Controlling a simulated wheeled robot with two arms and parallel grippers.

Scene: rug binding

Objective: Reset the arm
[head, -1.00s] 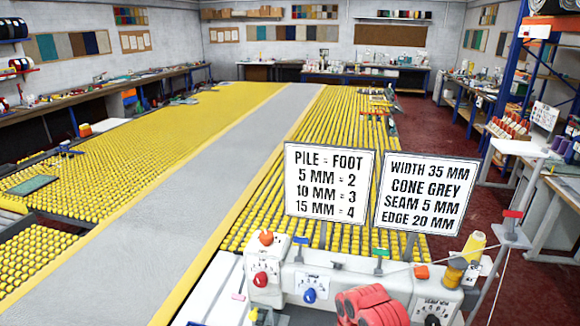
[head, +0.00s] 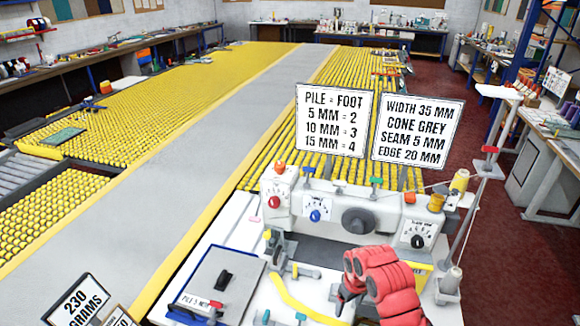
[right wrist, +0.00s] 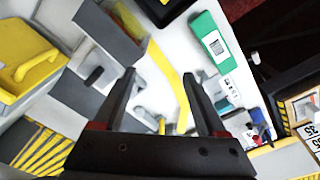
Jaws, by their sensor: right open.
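My right arm, in red padding, comes in from the bottom of the head view over the sewing machine's bed. Its gripper (head: 345,300) shows only partly there, dark and small beside the red padding. In the right wrist view the gripper (right wrist: 159,80) has its two dark fingers spread apart with nothing between them. Behind them are a white surface and a yellow strip (right wrist: 172,70). My left arm and gripper are not in view.
The sewing machine (head: 358,222) stands at the front, with two sign boards (head: 334,122) (head: 417,130) behind it. A grey box-like pad device (head: 218,280) lies left of it. The long roller table with a grey runner (head: 180,135) extends back.

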